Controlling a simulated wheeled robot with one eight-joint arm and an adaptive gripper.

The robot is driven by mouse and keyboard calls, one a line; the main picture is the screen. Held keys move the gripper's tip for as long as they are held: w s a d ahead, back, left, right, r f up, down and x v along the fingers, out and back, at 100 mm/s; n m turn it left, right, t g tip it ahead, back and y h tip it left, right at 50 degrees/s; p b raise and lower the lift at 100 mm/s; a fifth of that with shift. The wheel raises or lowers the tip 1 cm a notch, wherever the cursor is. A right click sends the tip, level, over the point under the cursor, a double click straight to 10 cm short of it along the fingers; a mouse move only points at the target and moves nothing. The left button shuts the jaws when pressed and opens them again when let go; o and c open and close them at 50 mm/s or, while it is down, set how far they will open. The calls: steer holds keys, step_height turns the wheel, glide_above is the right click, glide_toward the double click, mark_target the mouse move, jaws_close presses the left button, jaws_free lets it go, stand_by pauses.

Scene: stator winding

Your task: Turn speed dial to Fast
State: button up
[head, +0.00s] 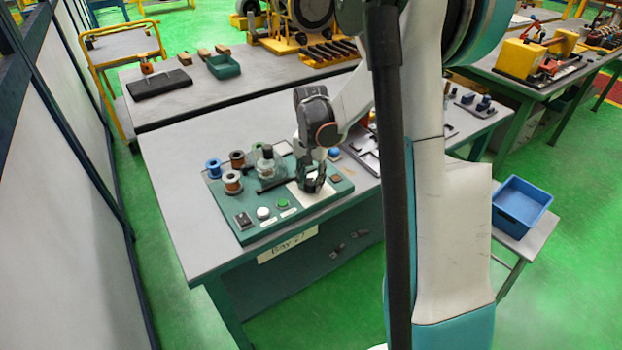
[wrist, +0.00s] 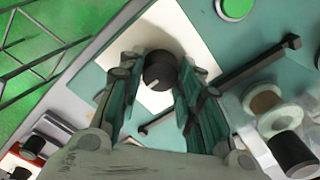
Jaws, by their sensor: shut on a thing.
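The speed dial (wrist: 160,68) is a round black knob with a pale pointer line. It stands on a white plate (wrist: 184,34) on the green control panel (head: 248,235). In the wrist view the line points down and slightly left; no Fast mark can be read. My gripper (wrist: 160,76) has its two fingers on either side of the dial and is shut on it. In the head view my gripper (head: 312,184) is low over the panel's right part and hides the dial there.
A green button (head: 283,204), a white button (head: 263,213) and a black switch (head: 243,220) sit on the panel's front left. Several wire spools (head: 232,182) stand behind them. A dark bar tool (wrist: 250,72) lies close beside my fingers.

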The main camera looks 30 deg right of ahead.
mark_target(311, 181)
steer(key=o, duration=1)
steer(key=shift+o, duration=0.2)
step_height(311, 181, up, 12)
stand_by(0.4)
